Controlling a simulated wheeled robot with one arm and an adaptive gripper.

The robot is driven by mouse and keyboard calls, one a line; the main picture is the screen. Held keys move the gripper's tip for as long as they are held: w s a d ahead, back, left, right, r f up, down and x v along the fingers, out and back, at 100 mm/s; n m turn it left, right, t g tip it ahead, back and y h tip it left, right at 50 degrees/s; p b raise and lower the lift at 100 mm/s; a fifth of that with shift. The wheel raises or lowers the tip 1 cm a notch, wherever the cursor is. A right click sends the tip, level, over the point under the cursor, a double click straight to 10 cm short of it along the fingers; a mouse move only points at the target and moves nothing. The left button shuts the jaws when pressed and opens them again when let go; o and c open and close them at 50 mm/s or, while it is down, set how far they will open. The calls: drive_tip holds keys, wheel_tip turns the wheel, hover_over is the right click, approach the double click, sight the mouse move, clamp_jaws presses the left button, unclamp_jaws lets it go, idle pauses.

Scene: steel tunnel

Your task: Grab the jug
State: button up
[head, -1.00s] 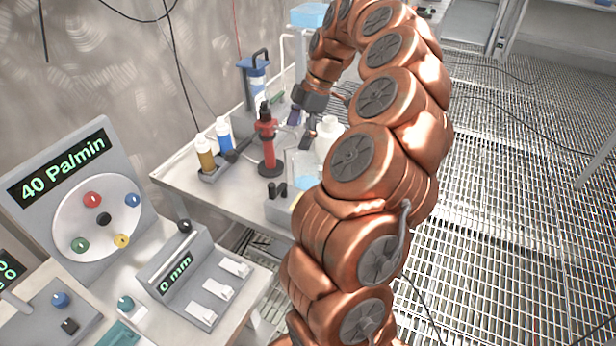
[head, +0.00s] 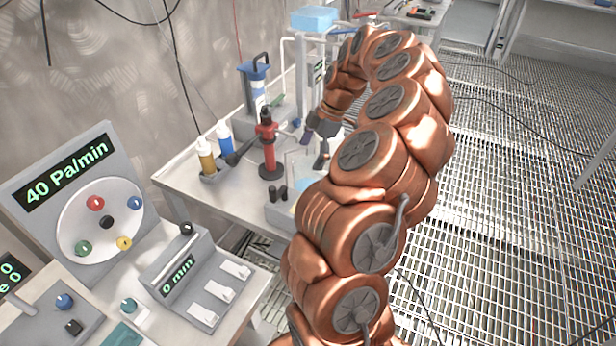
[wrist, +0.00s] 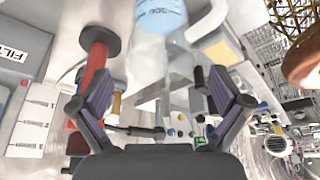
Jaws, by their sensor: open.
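The jug looks like the clear vessel with pale blue contents and printed marks in the wrist view (wrist: 158,18), at the top centre. In the head view the clear jug (head: 299,166) stands on the grey bench, partly hidden by my gripper. My gripper (head: 314,147) is close beside its upper part. In the wrist view my gripper (wrist: 152,82) is open, one finger on each side, with the jug ahead between them. I cannot tell whether a finger touches it.
A red stand (head: 268,150) is close to the left of the jug. Yellow (head: 206,156) and blue (head: 225,135) bottles sit further left. A blue-topped device (head: 256,85) stands behind. A control panel (head: 100,205) fills the near left. The grated floor (head: 520,200) is open at right.

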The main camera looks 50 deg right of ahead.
sight(307, 163)
drive_tip(key=shift+p+x, duration=0.4)
drive_tip(key=shift+x, duration=1.25)
drive_tip(key=c, duration=1.7)
